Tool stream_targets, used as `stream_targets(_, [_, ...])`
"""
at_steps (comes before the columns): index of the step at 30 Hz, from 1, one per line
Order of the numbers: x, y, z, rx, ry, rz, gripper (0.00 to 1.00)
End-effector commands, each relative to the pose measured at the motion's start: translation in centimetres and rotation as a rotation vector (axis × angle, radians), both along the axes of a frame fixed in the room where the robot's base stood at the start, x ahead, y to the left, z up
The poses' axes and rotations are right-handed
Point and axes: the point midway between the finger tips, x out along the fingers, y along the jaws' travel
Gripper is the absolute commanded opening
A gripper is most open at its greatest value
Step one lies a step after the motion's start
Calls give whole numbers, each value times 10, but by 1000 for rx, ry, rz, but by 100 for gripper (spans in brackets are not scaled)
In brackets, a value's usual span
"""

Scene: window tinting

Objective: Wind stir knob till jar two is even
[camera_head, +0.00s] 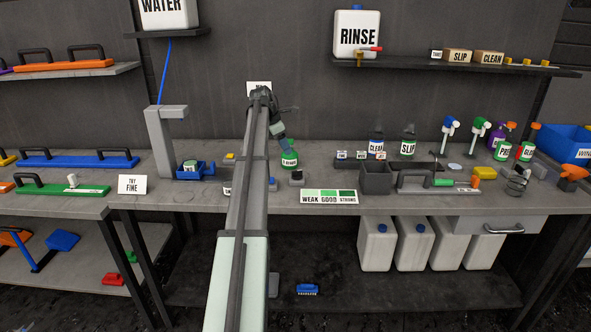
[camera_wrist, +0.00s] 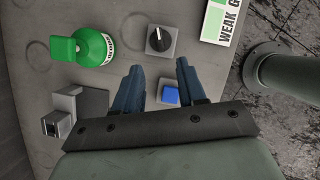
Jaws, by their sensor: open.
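The stir knob (camera_wrist: 158,40) is black with a white pointer line and sits on a grey square base, just beyond my fingertips in the wrist view. It also shows on the bench in the head view (camera_head: 297,175). My gripper (camera_wrist: 160,66) is open and empty, its two blue fingers apart and short of the knob. A green jar (camera_wrist: 95,48) with a green top and white label stands left of the knob; in the head view the jar (camera_head: 289,158) is partly behind my gripper. Its label is too small to read, so I cannot tell whether it is jar two.
A blue button (camera_wrist: 170,95) on a grey base lies between my fingers in the wrist view. A grey block fixture (camera_wrist: 80,105) is at left. The WEAK GOOD STRONG card (camera_head: 329,197) stands at the bench's front edge. A dark grey bin (camera_head: 376,179) is right of it.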

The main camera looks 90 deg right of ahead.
Motion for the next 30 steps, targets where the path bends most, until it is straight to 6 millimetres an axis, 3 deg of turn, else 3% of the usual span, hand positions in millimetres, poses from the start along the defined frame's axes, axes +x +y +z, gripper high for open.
stream_targets(16, [-32, -11, -85, 1, -1, 2, 40])
stream_targets(22, [-39, -14, -101, -1, -1, 3, 40])
stream_targets(30, [-41, -15, -107, -1, -1, 3, 40])
